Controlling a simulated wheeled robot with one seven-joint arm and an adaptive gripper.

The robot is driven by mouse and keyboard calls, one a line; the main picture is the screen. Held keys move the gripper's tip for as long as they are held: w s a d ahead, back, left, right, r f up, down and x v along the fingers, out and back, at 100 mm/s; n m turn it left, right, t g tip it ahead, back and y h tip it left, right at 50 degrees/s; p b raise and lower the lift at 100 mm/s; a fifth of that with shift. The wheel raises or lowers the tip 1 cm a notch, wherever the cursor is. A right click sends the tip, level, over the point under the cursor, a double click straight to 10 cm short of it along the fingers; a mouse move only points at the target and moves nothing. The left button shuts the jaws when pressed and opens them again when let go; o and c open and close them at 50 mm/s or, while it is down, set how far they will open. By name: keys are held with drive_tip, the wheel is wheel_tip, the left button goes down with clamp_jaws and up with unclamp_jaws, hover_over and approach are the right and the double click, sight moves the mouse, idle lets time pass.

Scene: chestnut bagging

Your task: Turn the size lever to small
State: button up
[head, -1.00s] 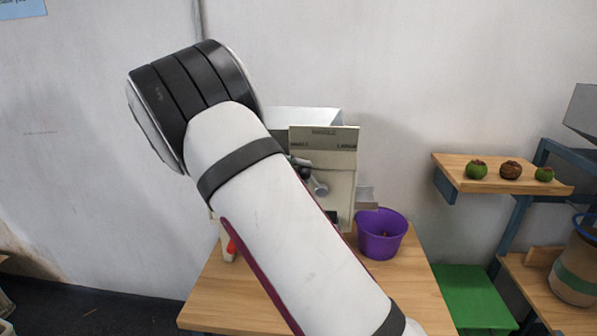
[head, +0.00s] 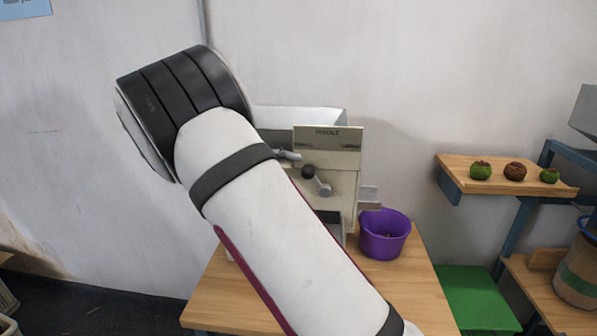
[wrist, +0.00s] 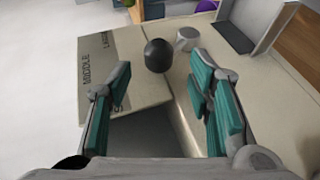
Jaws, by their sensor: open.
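The size lever has a black knob (head: 308,172) and a grey pivot (head: 324,189) on the front of the cream machine (head: 343,190). It leans up and left from its pivot, towards the SMALL side of the label plate (head: 328,148). The wrist view shows the knob (wrist: 158,55) just beyond and between my fingertips, apart from both. My gripper (wrist: 160,68) is open, with teal pads and nothing held. In the head view, only a grey finger part of my gripper (head: 289,155) shows, up and left of the knob; my arm hides the rest.
A purple bucket (head: 384,240) stands on the wooden table (head: 420,290), right of the machine. A wooden shelf (head: 455,172) at right holds several chestnut-like fruits. A green block (head: 472,300) is below it. My arm covers the table's middle.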

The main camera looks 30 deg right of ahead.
drive_tip(key=v, duration=0.8)
drive_tip(key=shift+a, duration=0.1)
drive_tip(key=s+d+r+n+y, duration=0.1)
drive_tip(key=s+d+y, duration=0.15)
drive_tip(key=s, duration=0.35)
drive_tip(key=s+d+r+t+y, duration=0.1)
drive_tip(key=s+y, duration=0.2)
drive_tip(key=s, duration=0.2)
drive_tip(key=s+d+r+n+y, duration=0.1)
drive_tip(key=s+d+y, duration=0.15)
drive_tip(key=s, duration=0.35)
drive_tip(key=s+a+f+t+y, duration=0.1)
drive_tip(key=s+a+t+y, duration=0.2)
drive_tip(key=s, duration=0.7)
drive_tip(key=s+a+f+n+t+y+p, duration=0.1)
drive_tip(key=s+a, duration=0.4)
drive_tip(key=s, duration=0.5)
drive_tip(key=shift+f+n+t+y, duration=0.35)
drive_tip(key=shift+t+y, duration=0.55)
drive_tip(key=shift+y, duration=0.2)
